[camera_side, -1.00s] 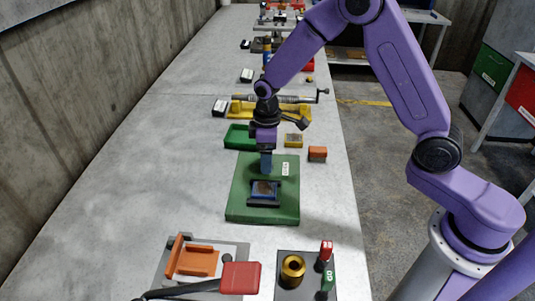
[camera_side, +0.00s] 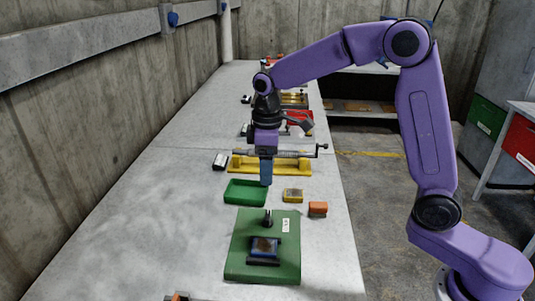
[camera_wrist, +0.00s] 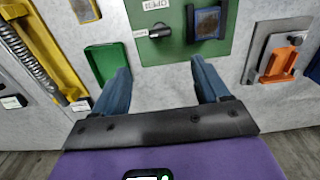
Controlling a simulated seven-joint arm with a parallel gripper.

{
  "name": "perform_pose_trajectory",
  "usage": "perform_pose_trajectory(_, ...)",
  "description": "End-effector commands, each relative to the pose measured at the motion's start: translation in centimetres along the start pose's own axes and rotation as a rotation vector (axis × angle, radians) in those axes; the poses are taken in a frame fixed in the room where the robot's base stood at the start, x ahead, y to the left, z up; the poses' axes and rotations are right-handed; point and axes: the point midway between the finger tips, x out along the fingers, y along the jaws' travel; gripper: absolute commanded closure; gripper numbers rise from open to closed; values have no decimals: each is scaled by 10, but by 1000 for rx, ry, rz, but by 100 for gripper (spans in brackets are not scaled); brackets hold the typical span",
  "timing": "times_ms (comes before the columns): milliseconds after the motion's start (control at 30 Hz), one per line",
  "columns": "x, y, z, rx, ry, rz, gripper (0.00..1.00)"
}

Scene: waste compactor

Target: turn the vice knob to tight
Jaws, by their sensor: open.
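The vice stands on a green plate (camera_side: 236,262), also in the wrist view (camera_wrist: 177,53). Its black knob (camera_side: 268,218) sits at the plate's far end and shows as a short dark bar in the wrist view (camera_wrist: 160,31). Beside it is a dark clamp holding a square sample (camera_side: 265,245), also in the wrist view (camera_wrist: 208,22). White labels lie near the knob; I cannot read them surely. My gripper (camera_side: 266,184) is raised, apart from the knob and beyond it from the side camera. In the wrist view my gripper (camera_wrist: 161,66) is open, with nothing between its blue fingers.
A green tray (camera_side: 245,193), a yellow block (camera_side: 293,196) and an orange block (camera_side: 318,209) stand beyond the plate. A yellow fixture with a long screw (camera_side: 300,164) lies behind them. In the wrist view an orange fixture (camera_wrist: 279,62) is at right.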

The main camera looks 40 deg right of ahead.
Motion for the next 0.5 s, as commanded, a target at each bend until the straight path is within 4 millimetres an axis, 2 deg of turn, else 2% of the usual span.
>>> perform_pose_trajectory(100,-17,0,-1,0,2,1,26)
perform_pose_trajectory(200,-25,0,0,0,1,1,26)
perform_pose_trajectory(500,-30,0,0,0,-1,-1,26)
